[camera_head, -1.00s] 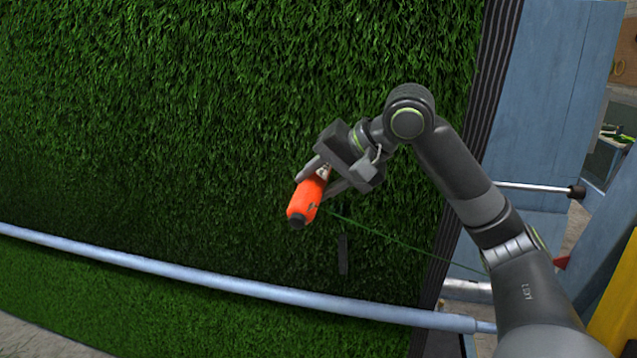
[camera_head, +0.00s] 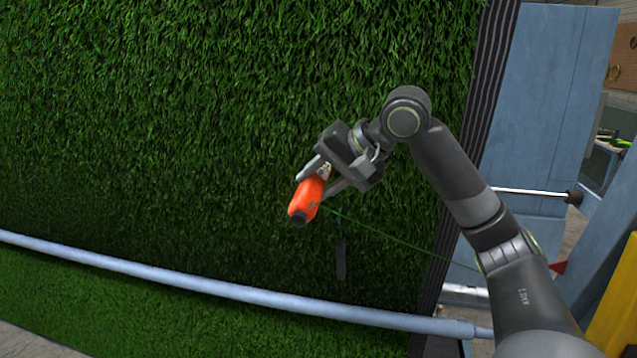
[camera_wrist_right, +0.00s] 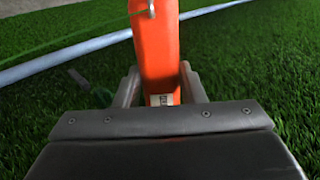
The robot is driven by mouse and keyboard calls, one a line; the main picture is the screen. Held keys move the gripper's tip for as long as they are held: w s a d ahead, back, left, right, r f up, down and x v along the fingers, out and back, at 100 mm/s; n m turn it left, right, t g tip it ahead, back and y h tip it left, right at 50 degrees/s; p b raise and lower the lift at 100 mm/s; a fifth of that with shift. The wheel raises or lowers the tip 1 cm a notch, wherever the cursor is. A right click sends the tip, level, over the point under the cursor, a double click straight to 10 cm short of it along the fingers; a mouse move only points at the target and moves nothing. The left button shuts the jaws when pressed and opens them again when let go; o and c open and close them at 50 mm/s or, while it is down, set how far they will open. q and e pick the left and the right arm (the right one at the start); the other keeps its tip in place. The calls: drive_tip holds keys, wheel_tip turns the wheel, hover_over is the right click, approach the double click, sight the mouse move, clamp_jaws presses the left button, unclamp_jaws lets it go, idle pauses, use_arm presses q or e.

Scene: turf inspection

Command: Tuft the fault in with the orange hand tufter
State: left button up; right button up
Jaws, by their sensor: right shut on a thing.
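My right gripper (camera_head: 326,179) is shut on the orange hand tufter (camera_head: 306,199) and holds it in front of the green turf (camera_head: 200,110). The tufter is tilted, its dark end pointing down and left. In the right wrist view the orange body (camera_wrist_right: 155,50) stands between the two fingers (camera_wrist_right: 158,88), with a small pale label near its base. A thin green yarn (camera_head: 400,238) runs from the tufter to the lower right. I cannot make out the fault in the turf. My left gripper is not in view.
A pale blue-grey rail (camera_head: 200,287) crosses the lower turf. A dark narrow strip (camera_head: 340,260) shows just below the tufter. Blue frame panels (camera_head: 545,110), a rod with a dark knob (camera_head: 574,197) and a yellow part (camera_head: 617,300) stand at the right.

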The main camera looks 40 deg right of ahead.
drive_tip(key=shift+w+d+r, duration=0.15)
drive_tip(key=shift+w+d, duration=0.05)
drive_tip(key=shift+s+d+b, duration=0.4)
drive_tip(key=shift+s+b, duration=0.05)
drive_tip(key=shift+b, duration=0.05)
drive_tip(key=shift+s+d, duration=0.25)
drive_tip(key=shift+s, duration=0.1)
drive_tip(key=shift+r+p, duration=0.2)
drive_tip(key=shift+p, duration=0.35)
drive_tip(key=shift+w+a+f, duration=0.1)
drive_tip(key=shift+w+f, duration=0.05)
idle(0.3)
